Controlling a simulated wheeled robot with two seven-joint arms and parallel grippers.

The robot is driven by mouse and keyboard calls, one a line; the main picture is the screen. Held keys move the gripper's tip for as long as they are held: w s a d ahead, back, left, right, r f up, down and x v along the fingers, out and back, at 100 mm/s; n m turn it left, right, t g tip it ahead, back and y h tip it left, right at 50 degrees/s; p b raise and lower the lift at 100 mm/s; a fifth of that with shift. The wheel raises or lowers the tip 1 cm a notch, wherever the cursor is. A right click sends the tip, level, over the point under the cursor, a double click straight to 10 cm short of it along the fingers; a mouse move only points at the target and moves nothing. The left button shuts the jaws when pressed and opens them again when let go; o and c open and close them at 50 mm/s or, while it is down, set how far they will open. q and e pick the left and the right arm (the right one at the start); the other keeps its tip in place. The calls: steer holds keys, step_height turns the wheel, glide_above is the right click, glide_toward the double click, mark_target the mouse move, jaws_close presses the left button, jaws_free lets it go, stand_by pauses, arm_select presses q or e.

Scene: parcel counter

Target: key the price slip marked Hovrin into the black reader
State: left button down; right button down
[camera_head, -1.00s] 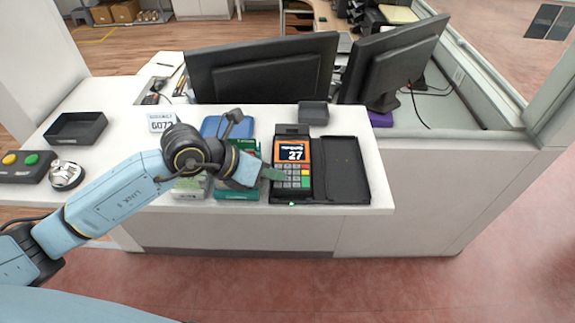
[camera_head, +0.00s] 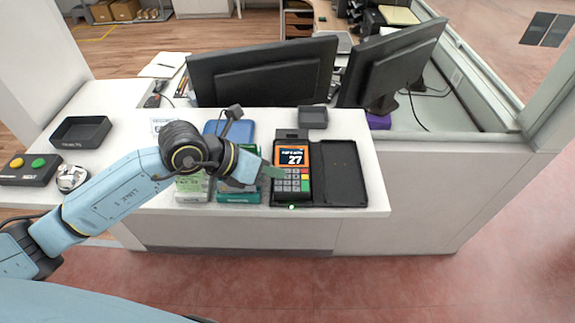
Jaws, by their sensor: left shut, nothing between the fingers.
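The black reader (camera_head: 292,170) stands in a black open case on the counter. Its orange-framed screen (camera_head: 291,157) shows 27, under a line of text too small to read. Its keypad (camera_head: 291,184) has grey keys and a few coloured ones at its right side. My left gripper (camera_head: 272,171) is shut and empty, its tips at the left edge of the reader, just above the keypad's left side; I cannot tell whether they touch. I cannot make out a slip marked Hovrin. My right gripper is not in view.
The case's open lid (camera_head: 343,172) lies right of the reader. Green-and-white boxes (camera_head: 239,197) stand left of it. A small dark tray (camera_head: 313,117) and two monitors (camera_head: 262,72) are behind. A black tray (camera_head: 80,132), a bell (camera_head: 72,177) and a button box (camera_head: 28,169) are at left.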

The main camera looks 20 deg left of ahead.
mark_target(274, 194)
arm_select(q)
steer(key=r+p, duration=0.2)
steer(key=r, duration=0.1)
steer(key=shift+s, duration=0.35)
steer(key=shift+d, duration=0.15)
